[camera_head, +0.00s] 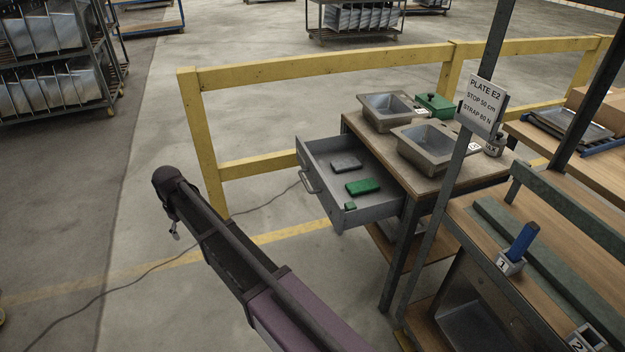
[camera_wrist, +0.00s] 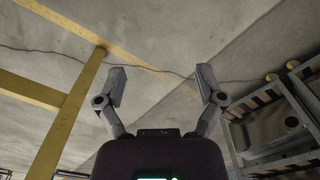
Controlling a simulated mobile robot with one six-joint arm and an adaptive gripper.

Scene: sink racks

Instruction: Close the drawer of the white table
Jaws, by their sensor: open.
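A grey metal drawer (camera_head: 375,212) stands pulled out of a table with a brown wooden top (camera_head: 452,178) and dark legs; I see no white table. The drawer's handle (camera_head: 309,181) is on its left front. Inside lie a dark grey block (camera_head: 346,163), a green block (camera_head: 362,187) and a small green piece (camera_head: 350,206). My arm reaches up from the bottom, left of the drawer and apart from it. In the wrist view, my gripper (camera_wrist: 161,84) is open and empty, with bare floor beyond its fingers. The drawer is not clear in that view.
Two metal sinks (camera_head: 388,111) (camera_head: 430,145) and a green box (camera_head: 434,105) stand on the table. A yellow rail (camera_head: 320,66) runs behind it. A dark post with a sign (camera_head: 481,104) and a workbench (camera_head: 560,225) are at right.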

